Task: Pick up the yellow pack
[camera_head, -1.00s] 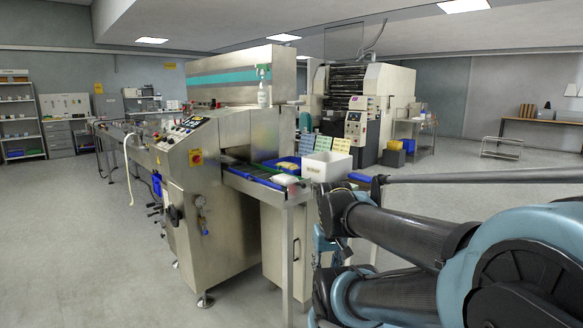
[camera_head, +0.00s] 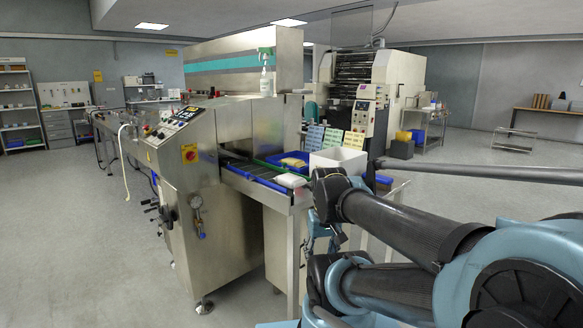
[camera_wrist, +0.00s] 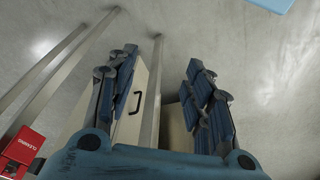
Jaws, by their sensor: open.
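A small yellowish pack (camera_head: 294,162) lies in a blue tray (camera_head: 270,160) at the outfeed end of the wrapping machine in the head view. It is small there, and its details cannot be made out. My gripper (camera_wrist: 160,75) is open and empty in the wrist view, its two blue fingers apart. Between and beyond them are a cabinet side with a black handle, metal legs and the grey floor. The pack does not show in the wrist view. In the head view my arm hides most of the gripper.
A white pack (camera_head: 290,181) lies on the front end of the outfeed table (camera_head: 262,190). A white bin (camera_head: 338,160) and coloured cards (camera_head: 333,138) stand beside the blue tray. The steel wrapping machine (camera_head: 230,215) blocks the left. Open floor (camera_head: 80,240) lies further left.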

